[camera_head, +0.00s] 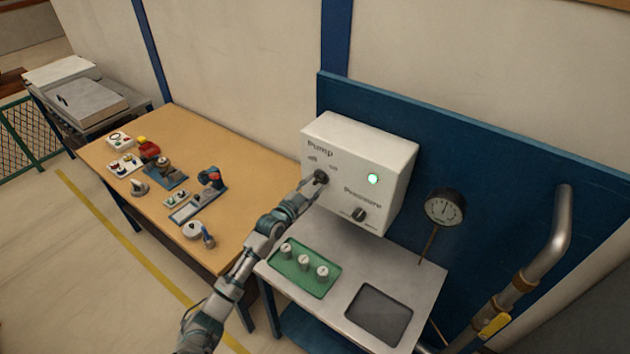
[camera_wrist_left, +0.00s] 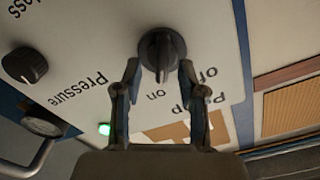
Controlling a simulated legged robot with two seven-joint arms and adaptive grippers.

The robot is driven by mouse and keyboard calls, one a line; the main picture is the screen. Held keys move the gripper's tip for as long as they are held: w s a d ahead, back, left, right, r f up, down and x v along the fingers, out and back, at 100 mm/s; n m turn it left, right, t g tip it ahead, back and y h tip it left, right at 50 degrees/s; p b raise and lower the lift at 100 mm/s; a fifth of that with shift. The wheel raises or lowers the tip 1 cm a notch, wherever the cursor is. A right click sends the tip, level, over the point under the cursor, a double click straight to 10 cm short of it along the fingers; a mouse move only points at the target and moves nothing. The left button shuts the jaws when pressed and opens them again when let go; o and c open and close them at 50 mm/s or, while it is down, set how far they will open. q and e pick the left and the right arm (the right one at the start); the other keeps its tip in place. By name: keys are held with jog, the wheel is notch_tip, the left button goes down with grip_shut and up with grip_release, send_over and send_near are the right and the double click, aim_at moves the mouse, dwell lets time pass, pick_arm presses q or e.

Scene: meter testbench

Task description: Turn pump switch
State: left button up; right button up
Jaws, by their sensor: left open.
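The pump switch (camera_head: 321,177) is a dark round knob on the front of the white control box (camera_head: 345,150), under the label "Pump". In the left wrist view the pump switch (camera_wrist_left: 160,52) shows near the top centre, with the words "on" and "off" beside it. My left gripper (camera_head: 314,184) is at the switch in the head view. In the wrist view my left gripper (camera_wrist_left: 159,72) is open, with one finger on each side of the knob's lower part. I cannot tell whether the fingers touch it. My right gripper is not in view.
A green light (camera_head: 373,179) glows on the box. The pressure knob (camera_head: 359,214) is lower right of the switch. Below stands a grey bench with a green tray (camera_head: 287,277) of several weights. A gauge (camera_head: 445,207) and pipe (camera_head: 545,255) are at right. A wooden table (camera_head: 255,185) with parts is left.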

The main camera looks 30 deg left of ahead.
pick_arm(q)
jog(key=shift+w+d+r, duration=0.25)
jog(key=shift+w+d, duration=0.45)
jog(key=shift+w, duration=0.4)
jog(key=shift+w+a+f, duration=0.1)
jog(key=shift+a, duration=0.05)
jog(key=shift+a+f, duration=0.25)
jog(key=shift+a, duration=0.6)
jog(key=shift+a+f, duration=0.1)
jog(key=shift+a, duration=0.2)
jog(key=shift+c, duration=1.2)
jog(key=shift+a, duration=0.15)
jog(key=c, duration=0.4)
jog(key=shift+d, duration=0.2)
grip_shut()
jog(key=shift+d+r, duration=0.2)
jog(key=shift+d, duration=0.25)
jog(key=shift+w+r, duration=0.1)
jog(key=shift+r, duration=0.05)
jog(key=shift+a, duration=0.1)
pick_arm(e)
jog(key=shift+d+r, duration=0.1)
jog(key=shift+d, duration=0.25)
